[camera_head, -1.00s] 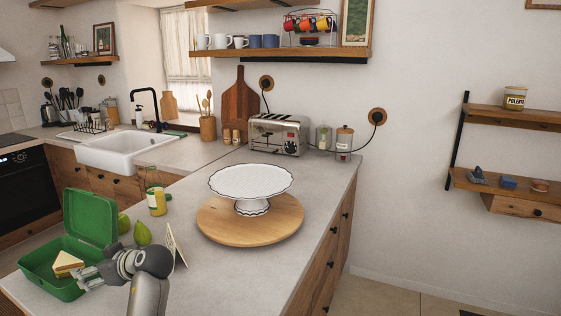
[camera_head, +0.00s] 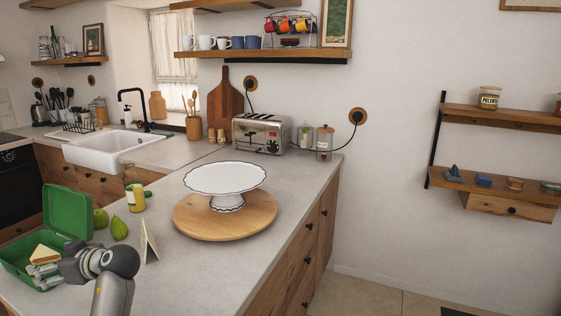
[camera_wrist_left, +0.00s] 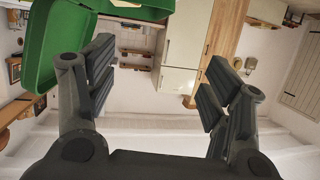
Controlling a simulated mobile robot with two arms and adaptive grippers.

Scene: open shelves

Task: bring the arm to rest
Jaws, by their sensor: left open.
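My left gripper (camera_head: 66,267) is at the lower left in the head view, beside the open green lunchbox (camera_head: 66,212). A sandwich (camera_head: 44,254) lies in the lunchbox, next to the fingers. In the left wrist view the two fingers of my left gripper (camera_wrist_left: 157,85) stand wide apart with nothing between them. The green lunchbox also shows at the upper left of that view (camera_wrist_left: 50,40). My right gripper is not in view.
A toaster (camera_head: 262,134) is at the back. Wall shelves (camera_head: 480,183) hang at the right.

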